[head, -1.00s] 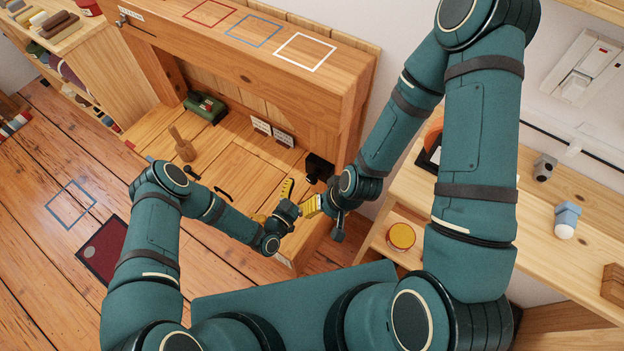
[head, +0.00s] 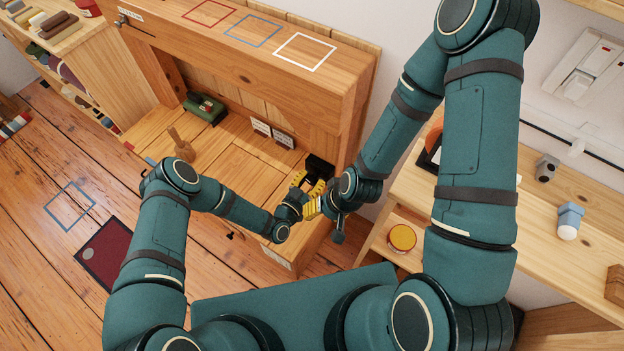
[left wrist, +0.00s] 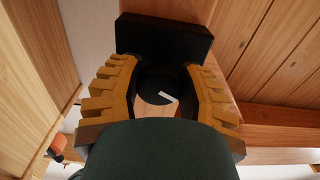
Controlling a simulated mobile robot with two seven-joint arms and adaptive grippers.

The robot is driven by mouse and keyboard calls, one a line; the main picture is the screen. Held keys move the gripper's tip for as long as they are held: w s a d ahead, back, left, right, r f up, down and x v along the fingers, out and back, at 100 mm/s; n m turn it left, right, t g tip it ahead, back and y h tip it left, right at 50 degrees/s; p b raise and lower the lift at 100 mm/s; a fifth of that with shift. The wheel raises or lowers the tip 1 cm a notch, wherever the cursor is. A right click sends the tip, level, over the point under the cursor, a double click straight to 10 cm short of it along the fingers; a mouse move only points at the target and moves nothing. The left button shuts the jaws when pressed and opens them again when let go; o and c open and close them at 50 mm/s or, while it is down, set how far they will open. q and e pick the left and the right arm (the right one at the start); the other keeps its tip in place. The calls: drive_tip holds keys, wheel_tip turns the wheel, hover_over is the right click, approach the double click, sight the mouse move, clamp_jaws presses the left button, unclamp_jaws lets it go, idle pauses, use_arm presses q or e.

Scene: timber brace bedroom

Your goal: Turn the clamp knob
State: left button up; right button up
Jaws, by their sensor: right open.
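The black clamp (head: 318,167) sits at the right end of the wooden bench. In the left wrist view its dark block (left wrist: 165,35) is straight ahead, with a dark round part, seemingly the knob (left wrist: 160,82), below it and a short white mark near it. My left gripper (head: 308,180) is open at the clamp, its yellow toothed fingers (left wrist: 162,75) on either side of the dark round part. I cannot tell if they touch it. My right gripper (head: 312,207) is open just below and close to the left one; its fingertips are partly hidden.
A wooden peg (head: 181,147) and a green device (head: 205,108) stand on the bench, left of the clamp. The high wooden beam (head: 250,60) rises behind. My two forearms nearly meet at the clamp.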

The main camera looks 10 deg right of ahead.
use_arm(q)
drive_tip(key=shift+m, duration=0.4)
drive_tip(key=m, duration=1.1)
drive_tip(key=shift+m, duration=0.4)
drive_tip(key=m, duration=0.5)
drive_tip(key=shift+a+r+m+p, duration=0.1)
drive_tip(key=shift+m+p, duration=0.2)
drive_tip(key=shift+p, duration=0.05)
drive_tip(key=m, duration=0.6)
drive_tip(key=shift+w, duration=0.1)
drive_tip(key=o, duration=1.2)
